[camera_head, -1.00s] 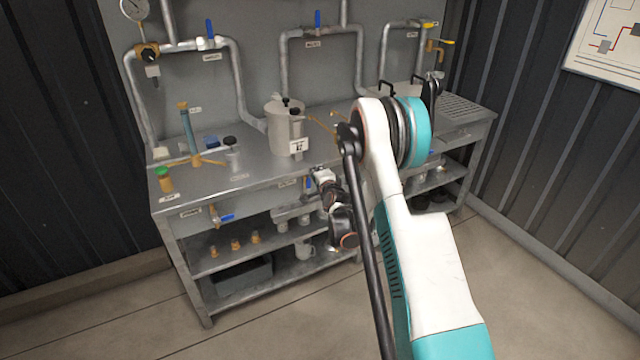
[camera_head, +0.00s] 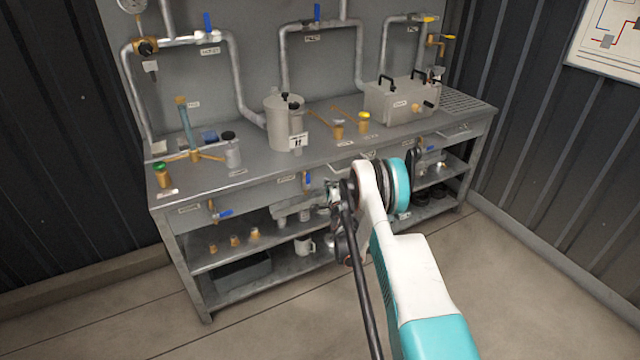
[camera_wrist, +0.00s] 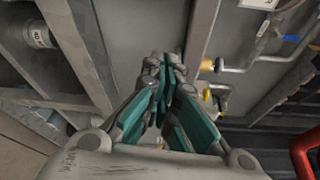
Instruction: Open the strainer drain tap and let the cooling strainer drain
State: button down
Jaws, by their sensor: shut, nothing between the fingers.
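A lidded grey pot (camera_head: 278,125) and a grey box with black handles (camera_head: 398,103) stand on the bench; I cannot read which is the cooling strainer. Drain taps with blue handles sit along the bench front: a left tap (camera_head: 222,214), a middle tap (camera_head: 308,181) with its handle upright, and a right tap partly behind my arm. In the wrist view, a brass tap (camera_wrist: 240,68) and a blue handle (camera_wrist: 291,38) show right of the fingers. My gripper (camera_head: 333,188) is shut and empty near the bench front, right of the middle tap; it also shows in the wrist view (camera_wrist: 165,72).
The bench (camera_head: 240,180) has lower shelves with brass fittings, a white mug (camera_head: 304,245) and a dark bin (camera_head: 243,270). Pipes with blue and yellow valves run along the back panel. A red curved part (camera_wrist: 303,148) shows at the wrist view's right edge. The floor in front is clear.

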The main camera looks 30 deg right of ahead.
aim_at(308, 181)
jog(key=shift+w+a+r+b, duration=0.15)
jog(key=shift+w+a+b, duration=0.5)
jog(key=shift+w, duration=0.35)
jog(key=shift+w+a+r+b, duration=0.1)
jog(key=shift+w+a+b, duration=0.55)
jog(key=shift+w, duration=0.35)
jog(key=shift+a, duration=0.1)
